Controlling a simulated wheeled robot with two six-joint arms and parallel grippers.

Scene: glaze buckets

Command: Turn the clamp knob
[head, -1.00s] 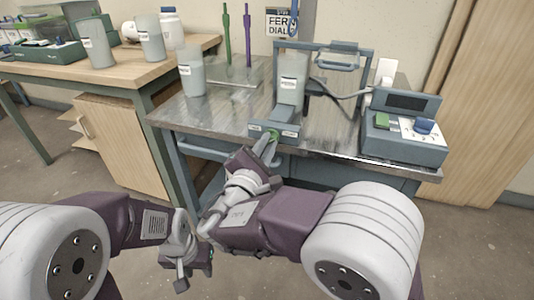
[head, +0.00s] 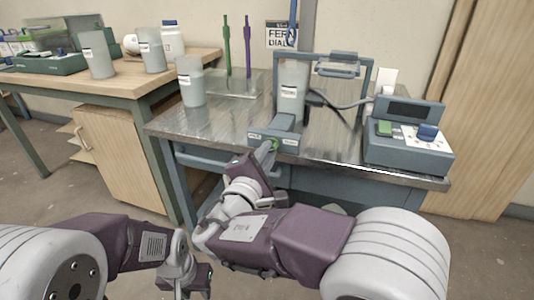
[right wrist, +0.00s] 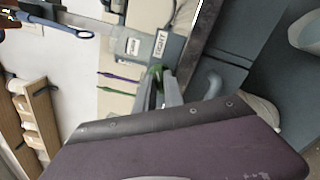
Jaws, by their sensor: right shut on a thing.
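The clamp knob is a small green knob (head: 274,145) on the front of a grey clamp block (head: 285,124) at the table's front edge. A grey translucent cup (head: 291,92) stands in the clamp frame behind it. My right gripper (head: 267,152) is shut on the knob, and its fingers hide part of it. The right wrist view shows the green knob (right wrist: 156,73) at the fingertips, beside labels; one reads TIGHT (right wrist: 161,44). My left gripper (head: 193,282) hangs low in front, away from the table; its fingers are too unclear to judge.
A grey control box (head: 408,150) with a dark screen and green and blue controls stands to the right. Another cup (head: 191,82) stands to the left. A green rod (head: 227,48) and a purple rod (head: 247,48) stand behind. The metal table (head: 200,120) is bare at front left.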

